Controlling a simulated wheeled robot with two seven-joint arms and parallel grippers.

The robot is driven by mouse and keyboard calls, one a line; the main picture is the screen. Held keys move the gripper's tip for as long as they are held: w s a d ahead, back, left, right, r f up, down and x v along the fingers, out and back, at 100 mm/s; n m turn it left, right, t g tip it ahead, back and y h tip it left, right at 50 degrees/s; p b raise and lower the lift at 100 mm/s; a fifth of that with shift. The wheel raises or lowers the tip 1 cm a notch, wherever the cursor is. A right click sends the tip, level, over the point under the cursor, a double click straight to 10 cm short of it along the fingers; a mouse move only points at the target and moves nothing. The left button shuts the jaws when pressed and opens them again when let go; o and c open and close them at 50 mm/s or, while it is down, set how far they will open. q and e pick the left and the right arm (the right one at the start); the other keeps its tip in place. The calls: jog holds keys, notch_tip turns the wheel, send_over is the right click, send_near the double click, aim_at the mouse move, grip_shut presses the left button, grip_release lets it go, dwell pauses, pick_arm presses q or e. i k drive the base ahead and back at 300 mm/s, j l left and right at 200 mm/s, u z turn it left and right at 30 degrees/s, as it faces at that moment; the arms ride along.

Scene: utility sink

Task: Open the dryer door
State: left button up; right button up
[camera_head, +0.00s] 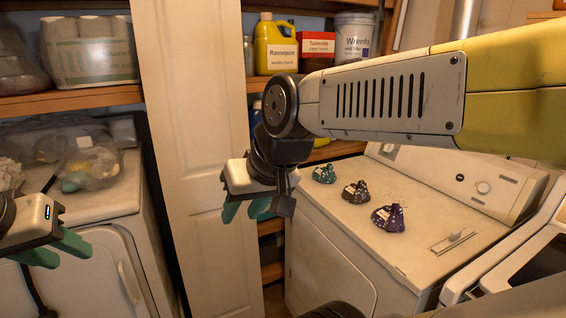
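Two white machines stand on either side of a tall white panel. The left machine (85,203) has a front door (75,268) with rounded corners and a vertical handle (128,283); the door looks shut. The right machine (335,215) has a control panel with knobs at its back, and a panel outline shows on its front (325,272). I cannot tell for certain which one is the dryer. My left gripper (65,252) is open and empty in front of the left machine's door, left of the handle. My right gripper (247,210) is open and empty before the white panel.
The white panel (190,130) stands upright between the machines. A clear bag (92,163) lies on the left machine. Several small dark bundles (388,217) sit on the right machine. Shelves above hold a yellow jug (275,45) and a white bucket (354,40). My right arm crosses the upper right.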

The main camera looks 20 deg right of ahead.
aim_at(321, 274)
jog(key=i+l+z, duration=0.1)
jog(key=i+z, duration=0.4)
jog(key=i+j+z, duration=0.1)
jog(key=i+z, duration=0.4)
jog(key=i+j+z, duration=0.2)
jog(key=z, duration=0.25)
jog(key=i+j+z, duration=0.1)
jog(key=i+z, duration=0.2)
jog(key=i+j+z, duration=0.3)
jog(key=k+l+z, duration=0.4)
jog(key=k, duration=0.2)
jog(key=k+j, duration=0.1)
jog(key=k, duration=0.3)
jog(key=k+j, duration=0.1)
jog(key=k, duration=0.3)
